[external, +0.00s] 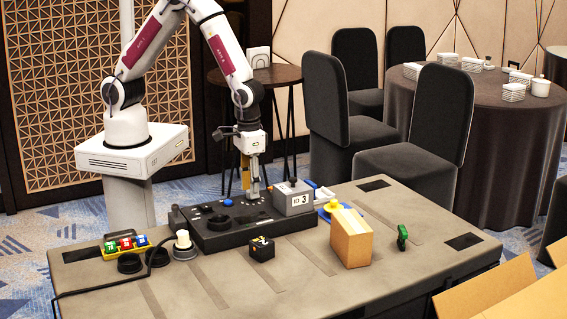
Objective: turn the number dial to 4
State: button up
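A black control console (228,238) lies on the grey table, with dark round parts and a blue button on its top. A grey box (290,203) at its right end carries a label that seems to read 3. I cannot clearly pick out the number dial or its setting; it is too small here. My gripper (252,196) points straight down just above the back of the console, left of the grey box. Its fingers look close together, but whether they are shut or touch anything cannot be made out.
A cardboard box (351,240), a small black cube (262,249) and a green item (402,237) stand on the table (320,285). A tray of coloured blocks (125,243) and a white-topped knob (183,244) are at left. The front of the table is mostly clear.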

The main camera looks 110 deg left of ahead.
jog(key=shift+f, duration=0.55)
grip_shut()
